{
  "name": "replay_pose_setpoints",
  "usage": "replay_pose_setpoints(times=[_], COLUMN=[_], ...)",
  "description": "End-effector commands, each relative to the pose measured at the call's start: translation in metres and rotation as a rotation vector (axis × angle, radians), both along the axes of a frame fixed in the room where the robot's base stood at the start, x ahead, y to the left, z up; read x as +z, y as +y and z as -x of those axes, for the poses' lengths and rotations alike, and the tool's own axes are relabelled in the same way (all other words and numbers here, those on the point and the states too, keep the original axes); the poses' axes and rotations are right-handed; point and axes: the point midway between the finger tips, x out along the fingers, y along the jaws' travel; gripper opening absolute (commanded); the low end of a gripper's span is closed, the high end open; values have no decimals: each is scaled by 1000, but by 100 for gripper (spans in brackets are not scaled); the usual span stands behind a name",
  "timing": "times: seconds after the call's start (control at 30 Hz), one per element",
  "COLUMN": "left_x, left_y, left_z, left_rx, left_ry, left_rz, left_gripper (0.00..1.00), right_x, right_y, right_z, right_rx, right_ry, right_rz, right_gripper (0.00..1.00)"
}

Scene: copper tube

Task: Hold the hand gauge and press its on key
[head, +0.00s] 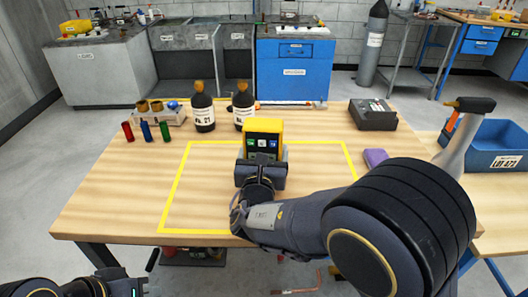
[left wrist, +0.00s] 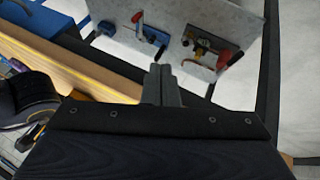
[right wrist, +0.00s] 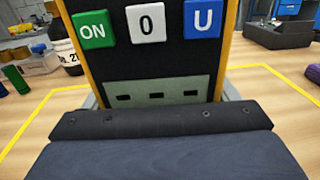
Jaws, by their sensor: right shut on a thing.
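The hand gauge (head: 262,126) is yellow with a dark face, upright over the back of the yellow-taped square. My right gripper (head: 262,160) is shut on it, a finger at each side. I cannot tell whether its base touches the table. In the right wrist view its face carries a green ON key (right wrist: 93,28), a white 0 key (right wrist: 147,23) and a blue U key (right wrist: 203,18) in a row. My left gripper (left wrist: 163,75) is shut and empty, its fingers together, away from the gauge. Only part of the left arm shows in the head view, at lower left.
Two dark bottles (head: 203,112) stand behind the gauge, with red, blue and green cylinders (head: 146,131) to the left. A dark box (head: 373,114), a purple block (head: 376,157) and a blue bin (head: 497,146) are to the right. The taped square's left half is clear.

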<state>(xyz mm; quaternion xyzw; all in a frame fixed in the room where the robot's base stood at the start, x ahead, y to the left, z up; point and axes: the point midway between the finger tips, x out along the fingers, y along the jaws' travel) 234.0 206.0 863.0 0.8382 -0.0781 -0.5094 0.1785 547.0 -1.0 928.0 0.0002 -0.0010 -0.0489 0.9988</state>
Motion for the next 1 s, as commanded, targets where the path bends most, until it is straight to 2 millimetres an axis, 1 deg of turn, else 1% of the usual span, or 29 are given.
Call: replay_pose_setpoints(times=[0.03, 0.13, 0.17, 0.27, 0.37, 0.4, 0.47, 0.5, 0.57, 0.6, 0.7, 0.8, 0.9, 1.0], left_x=[0, 3, 5, 17, 38, 48, 65, 77, 95, 106, 132, 149, 155, 151], left_y=[-1, -10, -15, -39, -69, -81, -97, -107, -120, -128, -143, -154, -159, -161], left_z=[0, -2, -3, -8, -15, -18, -24, -28, -34, -39, -52, -68, -86, -105], left_rx=[-1, -2, -3, -1, 4, 8, 18, 25, 40, 51, 87, 137, 212, 302], left_ry=[1, 9, 14, 38, 73, 92, 119, 138, 170, 192, 258, 334, 408, 466], left_rz=[7, 58, 85, 224, 417, 500, 625, 708, 831, 912, 1107, 1289, 1449, 1573], left_gripper=[0, 0, 0, 0, 0, 0, 0, 0, 0, 0, 0, 0, 0, 0], right_x=[-7, -7, -7, -7, -7, -7, -7, -7, -7, -7, -7, -7, -7, -7], right_y=[0, 0, 0, 0, 0, 0, 0, 0, 0, 0, 0, 0, 0, 0], right_z=[1, 1, 1, 1, 1, 1, 1, 1, 1, 1, 1, 1, 1, 1], right_rx=[2, 2, 2, 2, 2, 2, 2, 2, 2, 2, 2, 2, 2, 2], right_ry=[15, 15, 15, 15, 15, 15, 15, 15, 15, 15, 15, 15, 15, 15], right_rz=[4, 4, 4, 4, 4, 4, 4, 4, 4, 4, 4, 4, 4, 4], right_gripper=[43, 43, 43, 43, 43, 43, 43, 43, 43, 43, 43, 43, 43, 43])
